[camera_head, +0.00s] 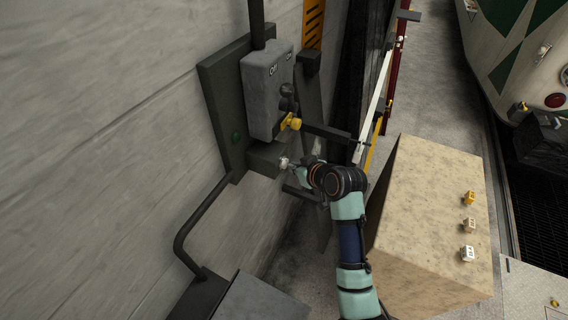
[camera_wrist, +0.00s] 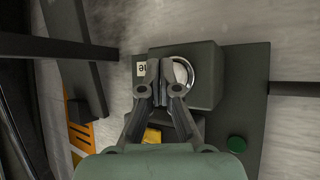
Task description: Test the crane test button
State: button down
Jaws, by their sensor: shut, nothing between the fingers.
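A small dark grey box (camera_head: 263,158) is fixed low on a wall plate, with a round metal-ringed button (camera_wrist: 183,74) on its face in the wrist view. A white label (camera_wrist: 141,69), partly covered, sits beside the button. My gripper (camera_wrist: 161,68) is shut and empty, its fingertips in front of the left part of the button and hiding it. In the head view my gripper (camera_head: 293,165) is right at the front of the box. I cannot tell whether the tips touch the button or whether it is pressed.
A grey switch box (camera_head: 259,94) with a yellow handle (camera_head: 292,122) is above. A dark bar (camera_head: 325,131) juts out close above my gripper. A beige block (camera_head: 425,220) stands right of my arm.

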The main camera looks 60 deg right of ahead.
jog(key=shift+w, duration=0.3)
dwell(0.4)
jog(key=shift+s+p, duration=0.4)
jog(key=shift+s, duration=0.6)
jog(key=s+p, duration=0.2)
jog(key=s, duration=0.4)
jog(key=shift+d, duration=0.35)
